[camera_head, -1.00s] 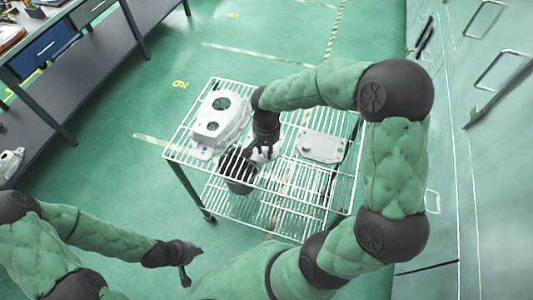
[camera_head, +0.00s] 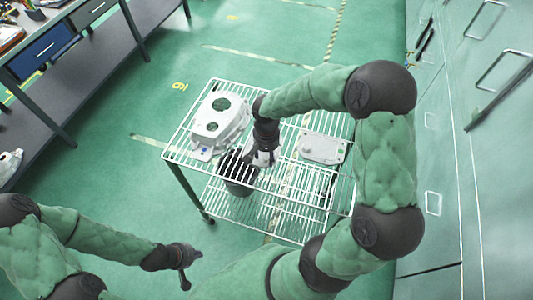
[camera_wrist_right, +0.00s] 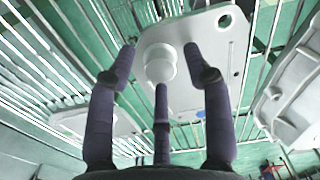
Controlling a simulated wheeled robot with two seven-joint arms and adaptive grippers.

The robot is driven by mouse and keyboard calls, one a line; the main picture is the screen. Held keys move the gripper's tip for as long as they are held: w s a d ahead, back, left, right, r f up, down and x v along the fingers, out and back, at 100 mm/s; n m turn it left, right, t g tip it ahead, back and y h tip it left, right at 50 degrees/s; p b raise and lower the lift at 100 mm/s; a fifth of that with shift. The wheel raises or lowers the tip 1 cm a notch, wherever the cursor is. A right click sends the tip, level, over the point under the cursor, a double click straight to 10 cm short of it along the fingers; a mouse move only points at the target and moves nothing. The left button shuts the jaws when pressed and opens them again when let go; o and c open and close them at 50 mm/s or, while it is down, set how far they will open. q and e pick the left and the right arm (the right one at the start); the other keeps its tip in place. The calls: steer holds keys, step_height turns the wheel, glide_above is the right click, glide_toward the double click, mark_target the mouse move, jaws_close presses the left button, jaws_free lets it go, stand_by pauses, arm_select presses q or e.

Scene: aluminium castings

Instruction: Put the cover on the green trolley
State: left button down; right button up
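The trolley (camera_head: 181,150) has white wire shelves and dark legs on a green floor. A white flat cover with a round knob (camera_wrist_right: 160,66) lies under my right gripper (camera_wrist_right: 160,62) in the right wrist view. The three fingers stand spread around the knob, with gaps beside it, and the gripper looks open. In the head view my right gripper (camera_head: 260,158) is low over the top shelf, and partly hides this cover (camera_head: 267,155). A second flat white cover (camera_head: 322,148) lies right of it. My left gripper (camera_head: 188,262) hangs at the lower left, its fingers unclear.
A large white housing with round holes (camera_head: 219,122) stands on the shelf left of my right gripper. A workbench (camera_head: 95,65) is at the upper left; pale cabinets (camera_head: 470,150) stand at the right.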

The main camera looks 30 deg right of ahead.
steer(key=shift+r, duration=0.3)
step_height(320, 180, up, 12)
steer(key=p, duration=0.3)
steer(key=shift+f, duration=0.15)
stand_by(0.5)
